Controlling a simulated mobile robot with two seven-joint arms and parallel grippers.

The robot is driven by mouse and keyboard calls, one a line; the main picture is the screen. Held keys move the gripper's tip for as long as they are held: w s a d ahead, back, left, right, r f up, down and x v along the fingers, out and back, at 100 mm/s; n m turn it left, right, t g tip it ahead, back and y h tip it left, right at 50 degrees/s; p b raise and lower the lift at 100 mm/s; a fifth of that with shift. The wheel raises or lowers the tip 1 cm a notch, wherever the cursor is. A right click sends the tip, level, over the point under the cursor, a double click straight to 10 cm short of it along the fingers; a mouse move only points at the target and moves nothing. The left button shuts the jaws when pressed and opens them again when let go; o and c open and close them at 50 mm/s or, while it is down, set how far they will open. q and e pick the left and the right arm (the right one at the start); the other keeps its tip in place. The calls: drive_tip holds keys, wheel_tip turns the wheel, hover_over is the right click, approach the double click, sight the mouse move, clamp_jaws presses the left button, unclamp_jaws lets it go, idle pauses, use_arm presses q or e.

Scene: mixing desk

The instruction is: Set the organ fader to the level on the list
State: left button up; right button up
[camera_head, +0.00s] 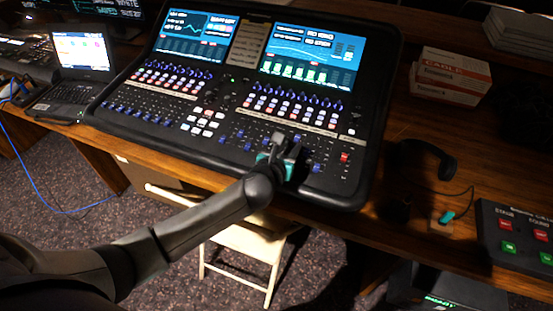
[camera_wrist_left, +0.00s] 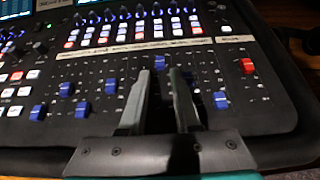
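The mixing desk (camera_head: 225,113) carries rows of blue fader caps along its lower part. I cannot read the fader labels, so I cannot tell which one is the organ fader. My left gripper (camera_head: 283,143) is over the right fader bank. In the left wrist view its fingers (camera_wrist_left: 161,76) stand apart, pointing away over the panel. A blue fader cap (camera_wrist_left: 160,62) shows in line with the gap, just beyond the fingertips; I cannot see contact. A paper list (camera_head: 248,45) lies between the two screens, its writing too small to read. My right gripper is out of view.
Other blue caps (camera_wrist_left: 67,89) stand left of the fingers, and one (camera_wrist_left: 221,100) to the right. A laptop (camera_head: 82,52) stands left of the desk. Boxes (camera_head: 452,75) and a button panel (camera_head: 518,235) are on the right.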

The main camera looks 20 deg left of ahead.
use_arm(q)
drive_tip(key=p+v, duration=0.1)
drive_tip(key=v, duration=0.9)
drive_tip(key=shift+s+p, duration=0.25)
drive_tip(key=shift+p, duration=0.15)
